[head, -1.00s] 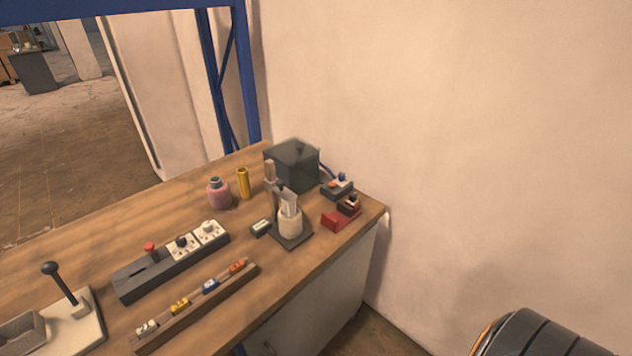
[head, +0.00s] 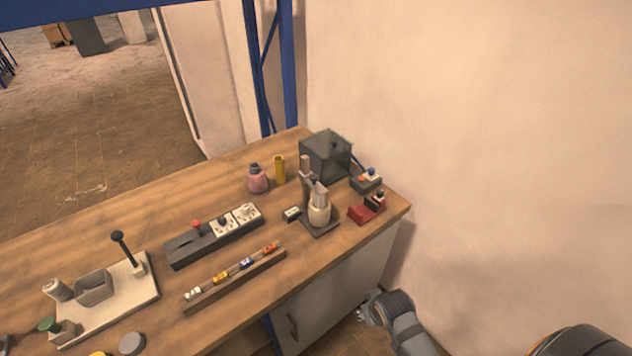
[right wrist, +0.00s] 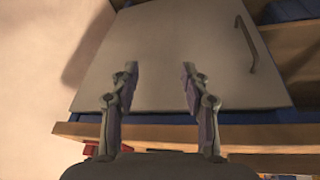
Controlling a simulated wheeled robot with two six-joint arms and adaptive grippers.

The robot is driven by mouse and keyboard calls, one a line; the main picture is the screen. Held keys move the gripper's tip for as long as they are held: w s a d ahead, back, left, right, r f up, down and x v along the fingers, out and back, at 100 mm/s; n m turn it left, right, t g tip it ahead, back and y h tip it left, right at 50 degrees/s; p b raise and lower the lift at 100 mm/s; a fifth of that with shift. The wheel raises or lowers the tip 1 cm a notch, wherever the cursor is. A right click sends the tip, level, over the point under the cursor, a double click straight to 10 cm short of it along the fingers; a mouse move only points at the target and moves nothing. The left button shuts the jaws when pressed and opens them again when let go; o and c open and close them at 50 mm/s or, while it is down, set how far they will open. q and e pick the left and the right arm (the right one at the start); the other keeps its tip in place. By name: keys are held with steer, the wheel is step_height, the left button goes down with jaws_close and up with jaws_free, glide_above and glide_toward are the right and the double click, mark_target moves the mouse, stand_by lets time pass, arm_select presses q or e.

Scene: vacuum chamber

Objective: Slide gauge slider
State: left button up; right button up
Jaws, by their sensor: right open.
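I cannot tell for certain which part is the gauge slider. A dark block with a red knob (head: 197,226) in a slot and two white dial plates (head: 235,218) lies mid-bench in the head view. In front of it is a long rail (head: 235,283) with several small coloured pieces on top. A red base with a black piece (head: 367,208) sits near the bench's right end. My right gripper (head: 371,308) is low, beside the cabinet and off the bench. In the right wrist view it (right wrist: 160,72) is open and empty, facing the cabinet door. My left gripper is out of view.
The wooden bench (head: 120,222) also holds a beige board (head: 112,305) with a black lever, a pink bottle (head: 257,180), a yellow cylinder (head: 280,168), a stand with a pale cup (head: 319,212) and a dark box (head: 326,152). A wall closes the right side.

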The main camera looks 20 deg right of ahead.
steer(key=w+a+r+t+p, duration=0.1)
steer(key=w+r+t, duration=0.2)
steer(key=w+r, duration=0.5)
steer(key=m+t, duration=0.1)
steer(key=t, duration=1)
glide_toward(315, 179)
steer(key=w+b, duration=0.3)
steer(key=w, duration=0.1)
steer(key=w+b, duration=0.3)
steer(key=w, duration=0.2)
steer(key=shift+d+f+b, duration=0.15)
steer(key=shift+b, duration=0.2)
steer(key=shift+w, duration=0.3)
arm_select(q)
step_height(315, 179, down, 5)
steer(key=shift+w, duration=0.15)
arm_select(e)
steer(key=shift+r, duration=0.25)
steer(key=shift+c, duration=0.3)
jaws_close()
